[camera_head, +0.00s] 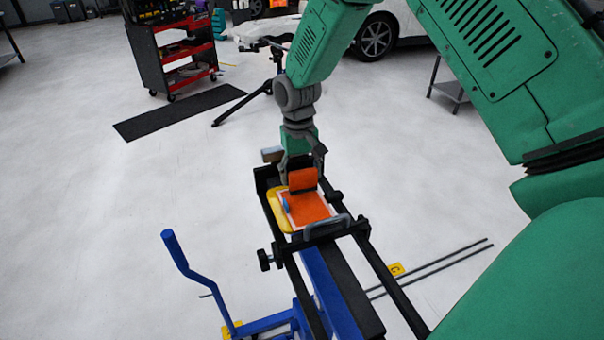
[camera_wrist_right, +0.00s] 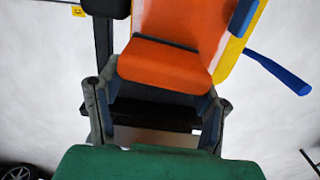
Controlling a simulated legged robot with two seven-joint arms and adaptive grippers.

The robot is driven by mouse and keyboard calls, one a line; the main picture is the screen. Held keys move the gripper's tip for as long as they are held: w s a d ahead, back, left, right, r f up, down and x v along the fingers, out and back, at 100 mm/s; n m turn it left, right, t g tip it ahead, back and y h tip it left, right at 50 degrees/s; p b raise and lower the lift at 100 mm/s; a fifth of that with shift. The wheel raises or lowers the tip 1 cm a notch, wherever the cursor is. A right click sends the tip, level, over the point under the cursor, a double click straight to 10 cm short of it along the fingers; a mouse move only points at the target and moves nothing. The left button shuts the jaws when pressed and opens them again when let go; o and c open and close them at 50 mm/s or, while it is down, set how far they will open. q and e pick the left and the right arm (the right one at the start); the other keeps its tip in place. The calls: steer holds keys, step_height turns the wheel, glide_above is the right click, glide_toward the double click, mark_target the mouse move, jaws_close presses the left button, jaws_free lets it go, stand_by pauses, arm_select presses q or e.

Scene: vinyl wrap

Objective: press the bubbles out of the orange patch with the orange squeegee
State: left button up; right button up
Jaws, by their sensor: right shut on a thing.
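The orange squeegee (camera_head: 303,180) is held upright in my right gripper (camera_head: 303,160), at the far part of the orange patch (camera_head: 309,208). The patch lies on a yellow-edged panel (camera_head: 274,212) with a white border. In the right wrist view, the squeegee (camera_wrist_right: 165,66) sits between the fingers of my right gripper (camera_wrist_right: 155,98). Its dark lower edge is at or just above the patch (camera_wrist_right: 188,18); contact is unclear. A small blue piece (camera_head: 285,205) is at the panel's left side. I cannot make out bubbles. My left gripper is out of view.
The panel rests on a black-railed stand (camera_head: 352,290) with a blue frame and a blue lever (camera_head: 180,258). A grey handle (camera_head: 327,228) is at the panel's near edge. A red and black tool cart (camera_head: 165,55) stands farther back. Open floor lies left.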

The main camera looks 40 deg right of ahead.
step_height(320, 180, up, 7)
steer(key=p, duration=0.6)
steer(key=shift+w+p, duration=0.15)
steer(key=shift+p, duration=0.2)
